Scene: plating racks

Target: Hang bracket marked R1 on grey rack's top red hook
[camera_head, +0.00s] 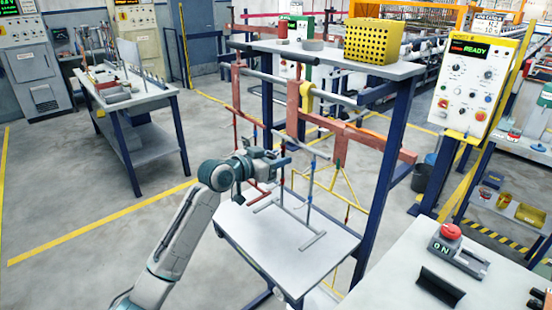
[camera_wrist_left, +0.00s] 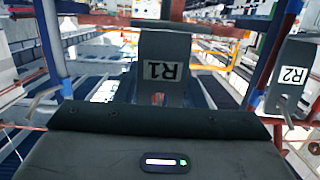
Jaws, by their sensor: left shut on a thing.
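My left gripper (camera_head: 283,156) reaches in beside the grey rack (camera_head: 315,240) and is shut on the grey bracket marked R1 (camera_wrist_left: 162,68). In the left wrist view R1 stands just beyond the gripper, its label upside down. The bracket is too small to make out in the head view. The grey rack has thin uprights with red and blue parts; its base rests on the low white table. The gripper is close to its upper part; I cannot tell whether R1 touches a hook. A bracket marked R2 (camera_wrist_left: 288,77) is at the right of the wrist view. My right gripper is not visible.
A red and grey overhead frame and a yellow rack (camera_head: 348,185) stand close by. A shelf (camera_head: 310,51) above carries a yellow perforated basket (camera_head: 373,41). A control box with a red button (camera_head: 451,231) sits at lower right. Open floor lies left.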

